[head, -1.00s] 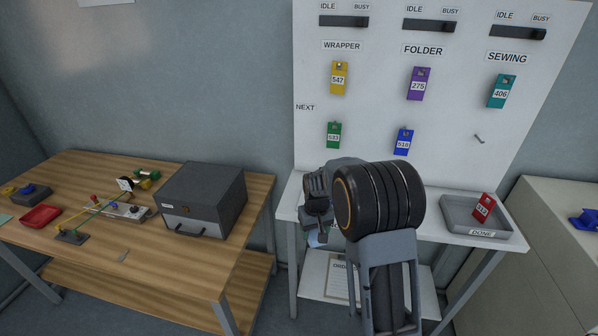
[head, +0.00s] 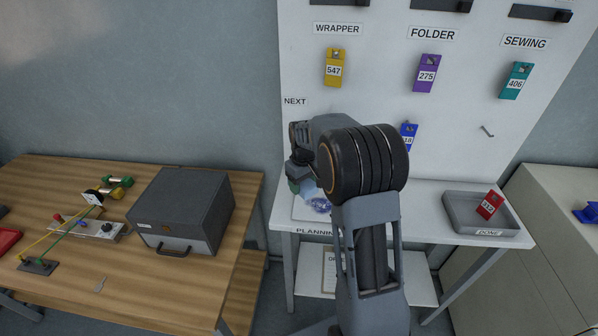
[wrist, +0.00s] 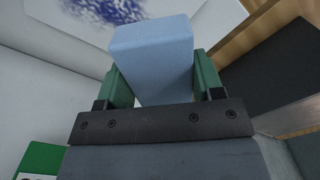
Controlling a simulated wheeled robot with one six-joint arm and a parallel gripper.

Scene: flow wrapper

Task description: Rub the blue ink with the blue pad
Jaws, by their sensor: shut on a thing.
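The blue ink (head: 319,204) is a scribbled patch on a white surface on the white table, below my gripper in the head view. It also shows at the top left of the wrist view (wrist: 100,9), partly cut off by the frame edge. The blue pad (wrist: 152,55) is a light blue block held between the green fingers of my gripper (wrist: 158,78). The pad points toward the white surface, to the right of the ink in the wrist view. I cannot tell whether the pad touches the surface.
A white board with coloured tags stands behind the table. A grey tray (head: 461,222) with a red tag (head: 490,205) is at the table's right. A wooden bench (head: 120,275) at left holds a dark grey box (head: 185,205). A green tag (wrist: 40,160) shows at the wrist view's lower left.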

